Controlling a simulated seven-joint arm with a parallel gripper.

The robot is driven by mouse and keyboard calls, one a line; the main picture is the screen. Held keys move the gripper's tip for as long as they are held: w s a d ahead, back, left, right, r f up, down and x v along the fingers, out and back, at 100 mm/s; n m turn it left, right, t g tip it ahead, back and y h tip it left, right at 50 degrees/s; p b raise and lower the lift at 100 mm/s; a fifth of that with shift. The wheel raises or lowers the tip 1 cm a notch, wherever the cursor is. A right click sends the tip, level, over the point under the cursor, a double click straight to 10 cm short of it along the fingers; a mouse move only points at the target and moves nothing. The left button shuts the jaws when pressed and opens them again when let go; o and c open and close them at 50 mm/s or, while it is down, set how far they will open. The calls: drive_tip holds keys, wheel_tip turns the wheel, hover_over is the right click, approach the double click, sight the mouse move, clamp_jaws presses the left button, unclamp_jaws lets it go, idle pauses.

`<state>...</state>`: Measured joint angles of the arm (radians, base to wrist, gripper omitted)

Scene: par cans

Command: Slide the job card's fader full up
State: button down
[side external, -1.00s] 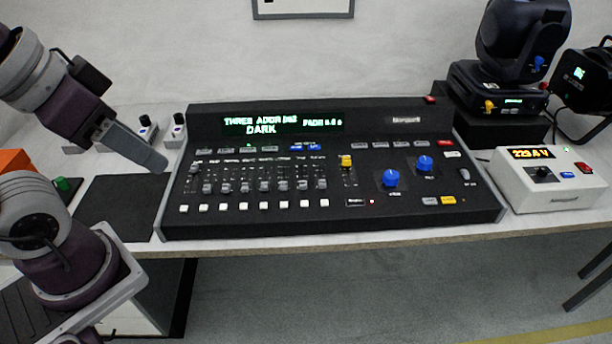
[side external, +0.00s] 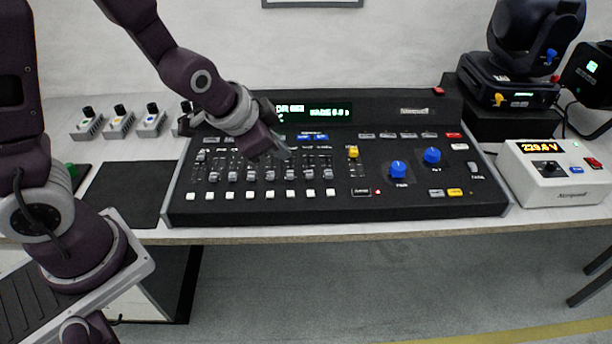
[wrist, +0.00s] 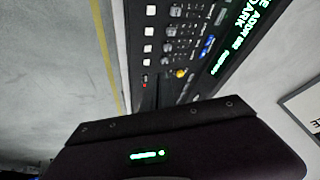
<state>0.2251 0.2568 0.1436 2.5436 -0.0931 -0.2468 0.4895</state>
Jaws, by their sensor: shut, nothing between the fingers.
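The lighting console (side external: 400,205) lies on the table with a row of several grey-capped faders (side external: 250,176). The leftmost cap (side external: 201,156) sits higher in its slot than the others, which stand roughly level lower down. A yellow-capped fader (side external: 352,152) is to their right, also visible in the wrist view (wrist: 181,73). My gripper (side external: 282,152) is shut and empty, pointing down over the upper part of the right half of the fader row. I cannot tell whether it touches the panel. My forearm hides part of the console display (side external: 330,112). I cannot make out a job card or fader labels.
Blue knobs (side external: 398,170) stand on the console's right side. A white meter box (side external: 550,175) and a moving-head light (side external: 525,60) are at right. Several small knobbed boxes (side external: 118,124) stand at back left. A dark mat (side external: 118,193) lies left of the console.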

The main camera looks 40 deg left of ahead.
sight(311, 157)
drive_tip(key=w+f, duration=0.2)
drive_tip(key=f, duration=0.2)
drive_tip(key=w+f+m, duration=0.1)
drive_tip(key=w+f, duration=0.2)
drive_tip(key=f, duration=0.2)
drive_tip(key=w+a+f+m, duration=0.1)
drive_tip(key=w+f, duration=0.2)
drive_tip(key=f, duration=0.2)
drive_tip(key=shift+w+f+t+y, duration=0.15)
drive_tip(key=shift+f+t+y, duration=0.1)
drive_tip(key=shift+t+y, duration=0.05)
drive_tip(key=w+a, duration=0.6)
drive_tip(key=shift+w+a, duration=0.15)
drive_tip(key=shift+a, duration=0.05)
drive_tip(key=shift+r, duration=0.1)
drive_tip(key=v, duration=1)
drive_tip(key=shift+d, duration=0.1)
